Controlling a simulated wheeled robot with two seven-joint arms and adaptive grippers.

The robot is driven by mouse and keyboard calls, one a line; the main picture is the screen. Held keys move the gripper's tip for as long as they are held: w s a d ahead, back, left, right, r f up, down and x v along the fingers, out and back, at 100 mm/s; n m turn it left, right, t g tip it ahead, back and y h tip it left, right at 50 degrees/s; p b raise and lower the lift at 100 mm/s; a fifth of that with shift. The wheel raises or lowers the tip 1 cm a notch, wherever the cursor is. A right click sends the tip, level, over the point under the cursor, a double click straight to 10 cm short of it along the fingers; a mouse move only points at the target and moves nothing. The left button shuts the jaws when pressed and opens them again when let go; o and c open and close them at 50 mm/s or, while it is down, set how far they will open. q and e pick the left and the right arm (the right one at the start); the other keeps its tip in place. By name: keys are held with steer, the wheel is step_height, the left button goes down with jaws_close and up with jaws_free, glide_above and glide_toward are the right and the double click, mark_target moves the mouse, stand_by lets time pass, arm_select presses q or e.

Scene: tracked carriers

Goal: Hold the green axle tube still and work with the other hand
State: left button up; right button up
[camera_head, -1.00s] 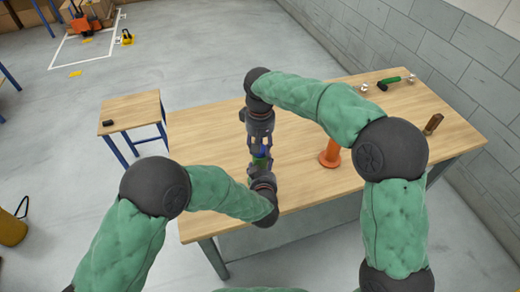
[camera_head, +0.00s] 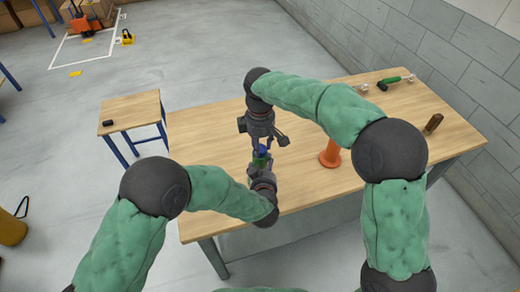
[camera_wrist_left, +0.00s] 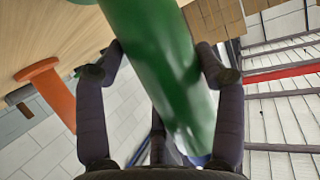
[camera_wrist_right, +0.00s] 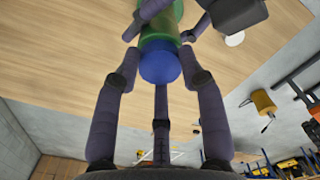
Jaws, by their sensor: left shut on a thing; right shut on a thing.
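The green axle tube (camera_wrist_left: 160,60) stands about upright above the workbench. My left gripper (camera_head: 258,171) is shut on it from below, with one finger on each side in the left wrist view. A blue cap (camera_wrist_right: 160,64) sits at the tube's near end in the right wrist view, in line with it. My right gripper (camera_head: 262,145) is above the tube, and its fingertips are closed on both sides of the blue cap. In the head view the tube and cap are small and partly hidden by the grippers.
The wooden workbench (camera_head: 210,190) lies below. An orange flanged part (camera_head: 330,152) stands right of the grippers. A green-handled tool (camera_head: 390,83) and a brown block (camera_head: 433,124) lie farther right. A small side table (camera_head: 130,108) stands left. The bench's left part is clear.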

steer(key=shift+f, duration=0.1)
steer(key=o, duration=1.1)
